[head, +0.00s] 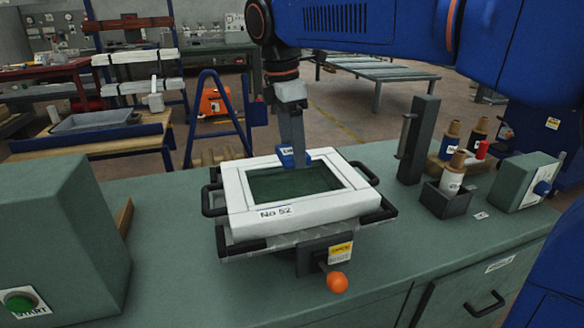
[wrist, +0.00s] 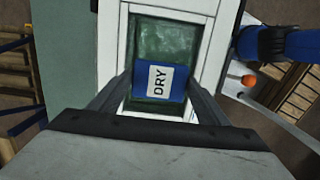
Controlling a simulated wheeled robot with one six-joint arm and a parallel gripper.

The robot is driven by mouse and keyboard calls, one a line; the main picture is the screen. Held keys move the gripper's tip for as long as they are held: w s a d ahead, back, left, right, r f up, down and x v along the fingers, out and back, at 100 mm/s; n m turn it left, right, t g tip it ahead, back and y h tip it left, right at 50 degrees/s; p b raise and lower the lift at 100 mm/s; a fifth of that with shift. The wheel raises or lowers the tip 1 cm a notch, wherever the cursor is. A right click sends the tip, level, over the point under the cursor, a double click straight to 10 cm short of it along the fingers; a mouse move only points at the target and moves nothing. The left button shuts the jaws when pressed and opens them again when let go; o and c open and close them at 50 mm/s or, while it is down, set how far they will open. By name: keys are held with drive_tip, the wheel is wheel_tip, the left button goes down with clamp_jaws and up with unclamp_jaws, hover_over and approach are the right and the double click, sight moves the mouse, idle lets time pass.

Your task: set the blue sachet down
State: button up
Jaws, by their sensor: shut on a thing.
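The blue sachet (head: 288,157) is held between the fingers of my gripper (head: 293,146), over the far side of the white frame (head: 236,195) in the head view. In the wrist view the sachet (wrist: 178,85) shows a white label reading "DRY", with a finger of my gripper (wrist: 160,88) on each side of it. The dark green panel (head: 290,184) lies inside the white frame, which is marked "No 52". The sachet appears over this panel in the wrist view. I cannot tell whether it touches the panel.
The frame sits on a dark fixture with black handles and an orange knob (head: 337,282) on the green bench (head: 400,236). A green box with a START button (head: 20,302) stands left.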

sight(292, 182)
drive_tip(key=shift+f, duration=2.9)
drive_tip(key=shift+f, duration=0.1)
drive_tip(key=o, duration=1.1)
drive_tip(key=shift+c, duration=0.2)
drive_tip(key=r, duration=0.4)
drive_tip(key=a+r, duration=0.1)
drive_tip(key=r, duration=0.7)
drive_tip(key=shift+s+a+r, duration=0.1)
drive_tip(key=shift+s+a, duration=0.1)
drive_tip(key=shift+s, duration=0.05)
drive_tip(key=shift+d, duration=0.1)
